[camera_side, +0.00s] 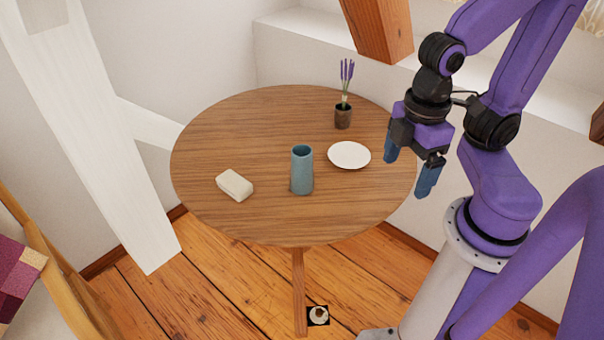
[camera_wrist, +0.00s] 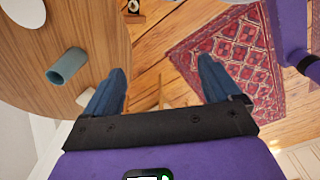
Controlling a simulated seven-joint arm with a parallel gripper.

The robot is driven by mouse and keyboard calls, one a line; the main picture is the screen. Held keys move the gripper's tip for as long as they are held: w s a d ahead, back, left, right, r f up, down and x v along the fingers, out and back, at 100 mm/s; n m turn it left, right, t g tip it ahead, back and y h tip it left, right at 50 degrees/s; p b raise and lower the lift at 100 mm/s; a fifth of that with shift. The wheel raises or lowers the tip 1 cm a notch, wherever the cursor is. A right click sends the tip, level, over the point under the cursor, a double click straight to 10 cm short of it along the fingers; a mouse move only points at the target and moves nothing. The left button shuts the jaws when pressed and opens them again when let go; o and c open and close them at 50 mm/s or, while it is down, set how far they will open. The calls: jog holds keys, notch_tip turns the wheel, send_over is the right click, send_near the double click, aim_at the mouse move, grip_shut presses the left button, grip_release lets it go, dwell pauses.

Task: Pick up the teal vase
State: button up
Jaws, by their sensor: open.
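The teal vase (camera_side: 302,171) stands upright on the round wooden table (camera_side: 240,130), near its front middle. It also shows in the wrist view (camera_wrist: 66,66), left of my gripper's fingers. My gripper (camera_side: 407,172) is open and empty at the table's right edge, to the right of the vase and apart from it. In the wrist view, my two blue fingers (camera_wrist: 161,82) are spread wide, with only floor between them.
A white plate (camera_side: 349,155) lies right of the vase. A dark pot with purple flowers (camera_side: 343,114) stands behind the plate. A cream block (camera_side: 235,185) lies to the left. A white timber brace (camera_side: 95,130) rises left of the table. A patterned rug (camera_wrist: 232,62) covers some floor.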

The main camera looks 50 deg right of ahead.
jog(key=w+a+f+n+h, duration=0.1)
jog(key=w+f+h, duration=0.2)
jog(key=w, duration=0.3)
jog(key=w+a+f+n+t+h, duration=0.1)
jog(key=w+a+f+n+h, duration=0.1)
jog(key=w+h, duration=0.25)
jog(key=w+a+f+n+h, duration=0.1)
jog(key=w+f+h, duration=0.2)
jog(key=w, duration=0.3)
jog(key=n+t+h, duration=0.6)
send_near(305, 150)
jog(key=x, duration=0.4)
jog(key=shift+w+a+r, duration=0.1)
jog(key=shift+w+r, duration=0.05)
jog(key=shift+x, duration=2.75)
grip_shut()
